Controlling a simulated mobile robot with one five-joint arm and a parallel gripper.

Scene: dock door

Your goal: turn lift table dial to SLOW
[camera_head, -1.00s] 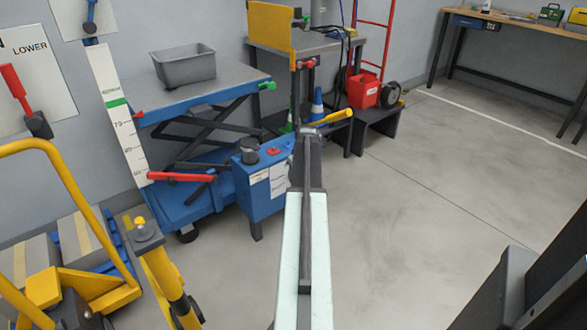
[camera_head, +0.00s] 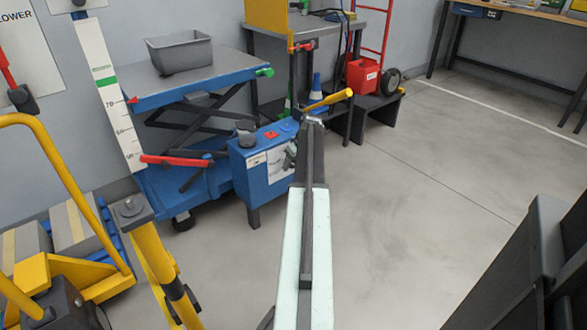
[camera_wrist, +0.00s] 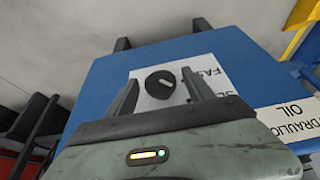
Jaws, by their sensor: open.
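The lift table's dial (camera_wrist: 157,88) is a round black knob with a pale pointer mark. It sits on a white label (camera_wrist: 215,98) on a blue panel in the wrist view. In the head view my gripper (camera_head: 291,153) is at the right side of the blue control box (camera_head: 252,190), and the dial is hidden there.
The blue lift table (camera_head: 190,88) bears a grey bin (camera_head: 180,54). A red lever (camera_head: 172,160) sticks out left of the box. A yellow handle (camera_head: 328,101) shows behind my arm. Yellow equipment stands at the left.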

